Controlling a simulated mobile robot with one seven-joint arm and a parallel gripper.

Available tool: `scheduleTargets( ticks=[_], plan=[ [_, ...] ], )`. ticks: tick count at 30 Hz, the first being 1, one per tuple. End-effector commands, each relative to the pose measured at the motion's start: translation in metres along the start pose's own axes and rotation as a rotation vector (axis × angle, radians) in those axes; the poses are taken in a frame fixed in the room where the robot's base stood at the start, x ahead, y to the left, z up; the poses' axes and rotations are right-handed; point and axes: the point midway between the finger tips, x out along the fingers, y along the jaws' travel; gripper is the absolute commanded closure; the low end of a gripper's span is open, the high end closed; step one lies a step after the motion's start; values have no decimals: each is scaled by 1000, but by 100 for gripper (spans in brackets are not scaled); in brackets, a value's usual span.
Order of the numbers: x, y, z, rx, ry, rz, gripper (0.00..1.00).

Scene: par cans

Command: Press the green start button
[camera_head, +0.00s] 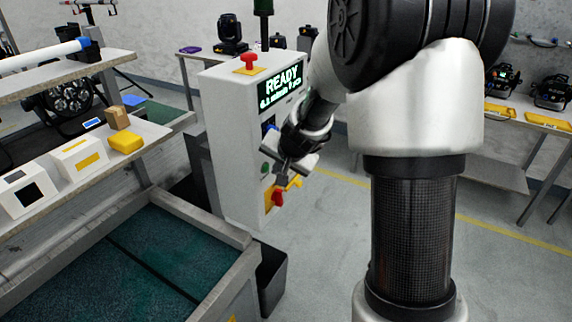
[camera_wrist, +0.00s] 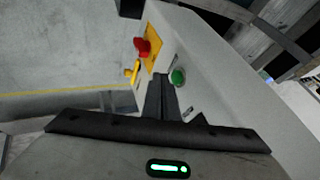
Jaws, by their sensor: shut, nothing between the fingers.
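The green start button (camera_head: 265,168) is on the front of the white control cabinet (camera_head: 228,130), below a dark screen reading "READY" in pale green letters. The button also shows in the wrist view (camera_wrist: 178,77), round and green, just right of my fingertips. My gripper (camera_head: 281,172) is close to the cabinet front, with its fingers shut and empty. In the wrist view my gripper (camera_wrist: 161,80) points toward the panel between the green button and a red knob (camera_wrist: 142,47). I cannot tell whether the fingertips touch the panel; they look beside the button, not on it.
The red knob sits on a yellow plate (camera_wrist: 155,57), with a small yellow part beside it. A red mushroom button (camera_head: 249,58) tops the cabinet. A shelf with boxes (camera_head: 78,157) and a teal-floored trough (camera_head: 90,265) lie left. Open floor (camera_head: 500,265) lies right.

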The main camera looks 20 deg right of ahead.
Motion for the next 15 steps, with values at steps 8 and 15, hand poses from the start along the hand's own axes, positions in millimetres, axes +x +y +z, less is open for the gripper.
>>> scheduleTargets(
  ticks=[8, 15],
  plan=[
    [7, -14, 0, 1, 0, 2, 100],
    [8, -14, 0, 1, 0, 1, 100]
  ],
)
